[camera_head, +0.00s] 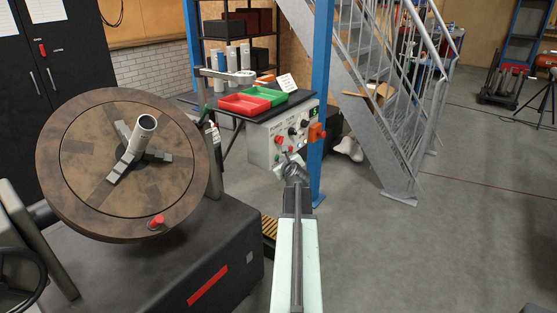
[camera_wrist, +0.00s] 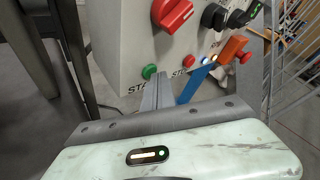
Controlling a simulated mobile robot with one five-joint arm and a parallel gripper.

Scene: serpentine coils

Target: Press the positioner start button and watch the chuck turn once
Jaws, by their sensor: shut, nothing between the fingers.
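The positioner's round brown chuck (camera_head: 85,150) faces me at the left, with a grey pipe (camera_head: 142,132) held in its jaws. A white control box (camera_head: 262,140) with knobs and buttons stands right of it. In the wrist view, the green button (camera_wrist: 149,71) is low on the panel, above a label beginning "ST". A red button (camera_wrist: 188,61) is to its right. My gripper (camera_head: 291,160) is shut and empty in front of the box's lower part. In the wrist view, its fingertips (camera_wrist: 162,74) are just right of the green button; contact cannot be told.
A red knob (camera_wrist: 173,14) and black knobs (camera_wrist: 214,16) sit above the buttons. An orange box with a red button (camera_wrist: 245,57) is at the right. A blue post (camera_head: 321,100) and metal stairs (camera_head: 365,100) stand behind. Red and green trays (camera_head: 278,105) lie above the box.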

